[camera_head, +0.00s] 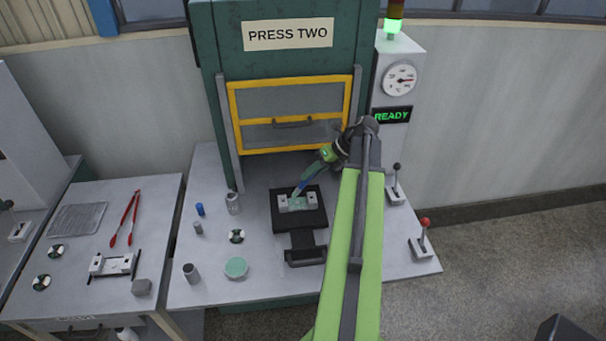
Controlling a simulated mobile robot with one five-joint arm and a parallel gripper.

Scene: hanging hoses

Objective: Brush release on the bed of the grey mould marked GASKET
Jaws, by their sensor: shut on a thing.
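A small grey mould (312,200) lies on a dark square plate in front of the press opening. Its middle bed looks pale green; no GASKET marking can be read at this size. My gripper (316,170) reaches in from the right above the mould. It is shut on a slim brush (302,186) with a blue part, whose lower end points down-left at the bed. The brush end appears at or just above the bed; I cannot tell whether it touches. A round pot (236,267) with pale green contents stands at the front of the press table.
The yellow-framed press guard (291,115) is raised behind the mould. Small cylinders (232,203), a black-and-white disc (237,236) and a blue item (200,209) stand left. Levers (424,235) are right. The left bench holds red tongs (126,218) and a wire rack (77,219).

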